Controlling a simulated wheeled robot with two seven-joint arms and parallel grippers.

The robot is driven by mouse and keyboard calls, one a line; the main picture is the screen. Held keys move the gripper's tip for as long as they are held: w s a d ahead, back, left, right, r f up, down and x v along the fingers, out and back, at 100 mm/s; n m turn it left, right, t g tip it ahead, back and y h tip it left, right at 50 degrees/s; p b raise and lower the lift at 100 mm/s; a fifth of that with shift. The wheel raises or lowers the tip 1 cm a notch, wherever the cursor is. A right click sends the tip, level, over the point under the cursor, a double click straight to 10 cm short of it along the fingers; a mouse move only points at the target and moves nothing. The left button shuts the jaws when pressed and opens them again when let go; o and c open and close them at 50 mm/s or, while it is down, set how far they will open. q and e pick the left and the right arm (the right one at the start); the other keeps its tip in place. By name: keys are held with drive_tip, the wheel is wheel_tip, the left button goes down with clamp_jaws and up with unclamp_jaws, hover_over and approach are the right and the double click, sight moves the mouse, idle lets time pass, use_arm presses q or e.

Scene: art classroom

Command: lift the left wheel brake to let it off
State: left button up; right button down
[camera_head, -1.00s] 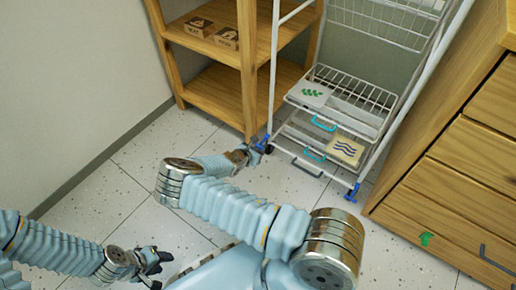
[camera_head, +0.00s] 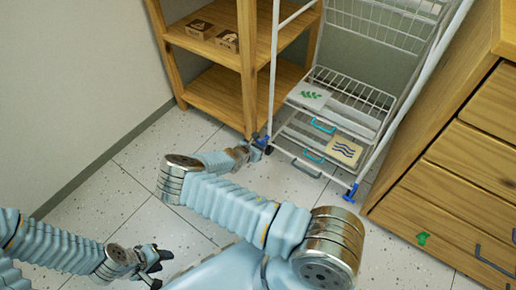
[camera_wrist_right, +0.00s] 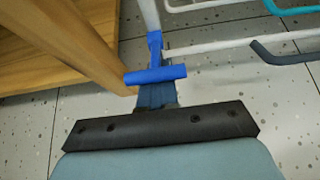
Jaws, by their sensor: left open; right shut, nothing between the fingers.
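The left wheel brake is a blue pedal at the foot of the white wire rack's left post. It is small in the head view (camera_head: 261,142), and its crossbar shows clearly in the right wrist view (camera_wrist_right: 157,75). My right gripper (camera_head: 245,153) is shut and empty, right at this brake. In the right wrist view its dark fingers (camera_wrist_right: 157,97) point at the pedal, and the crossbar lies across them in the picture, hiding their tips. Whether they touch it I cannot tell. My left gripper (camera_head: 162,264) is open and empty, low over the floor, far from the rack.
The white wire rack (camera_head: 273,75) holds two picture cards, and a second blue brake (camera_head: 351,192) is at its right foot. A wooden shelf (camera_head: 249,75) stands close on the left, its post next to the gripper. Wooden drawers (camera_head: 440,215) stand right. Floor between is clear.

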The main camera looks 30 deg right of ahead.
drive_tip(key=shift+w+d+r+p, duration=0.1)
drive_tip(key=shift+d+r+p, duration=0.05)
drive_tip(key=shift+r+p, duration=0.35)
drive_tip(key=shift+f, duration=0.1)
drive_tip(key=s+a+f, duration=0.1)
drive_tip(key=s+a, duration=0.1)
drive_tip(key=a, duration=0.4)
drive_tip(key=shift+s+a+p, duration=0.25)
drive_tip(key=shift+s+p, duration=0.1)
drive_tip(key=shift+p, duration=0.1)
idle(0.4)
idle(0.4)
